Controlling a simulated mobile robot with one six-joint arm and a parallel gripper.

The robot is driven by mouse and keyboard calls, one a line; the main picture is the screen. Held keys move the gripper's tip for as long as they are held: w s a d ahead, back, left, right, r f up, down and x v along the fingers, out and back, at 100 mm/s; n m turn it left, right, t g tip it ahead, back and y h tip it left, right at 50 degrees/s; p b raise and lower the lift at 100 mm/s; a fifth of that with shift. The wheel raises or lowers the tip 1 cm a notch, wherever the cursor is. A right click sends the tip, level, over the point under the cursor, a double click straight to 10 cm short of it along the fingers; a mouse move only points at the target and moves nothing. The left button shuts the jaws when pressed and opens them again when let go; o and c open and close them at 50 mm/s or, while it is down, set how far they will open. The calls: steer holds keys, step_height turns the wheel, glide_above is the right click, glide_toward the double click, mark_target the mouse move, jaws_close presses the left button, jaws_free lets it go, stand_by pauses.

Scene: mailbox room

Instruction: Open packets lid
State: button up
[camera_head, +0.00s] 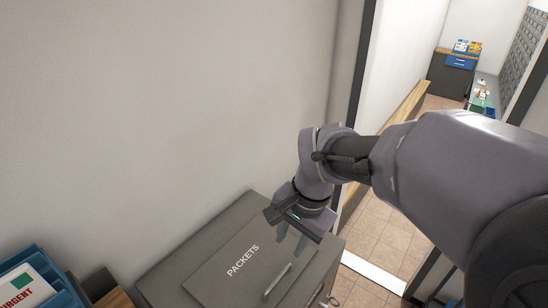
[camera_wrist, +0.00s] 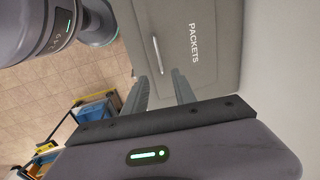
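The grey packets lid (camera_head: 225,262), lettered PACKETS, lies closed and flat on top of a grey cabinet (camera_head: 180,262) at the bottom middle of the head view. A thin silver bar handle (camera_head: 277,281) sits near its right edge. In the wrist view, the lid (camera_wrist: 205,45) and its handle (camera_wrist: 158,55) are at the top. My gripper (camera_head: 291,240) is above the lid, pointing down. In the wrist view, its two fingers (camera_wrist: 161,86) are apart with nothing between them. The handle shows just beyond the fingertips, and I see no contact.
A wall (camera_head: 150,110) rises directly behind the cabinet. A blue tray with an URGENT card (camera_head: 22,285) stands at the lower left. A doorway with a tiled floor (camera_head: 385,235) opens at the right. A cart with blue bins (camera_wrist: 95,107) stands on the floor in the wrist view.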

mark_target(276, 280)
steer(key=a+f+b, duration=0.1)
steer(key=f, duration=0.4)
steer(key=w+f+b, duration=0.1)
steer(key=f, duration=0.5)
steer(key=a+f+b, duration=0.1)
steer(key=f+b, duration=0.1)
steer(key=f, duration=0.4)
steer(key=shift+w+a+f, duration=0.1)
steer(key=shift+w+a, duration=0.05)
steer(key=shift+a, duration=0.15)
jaws_close()
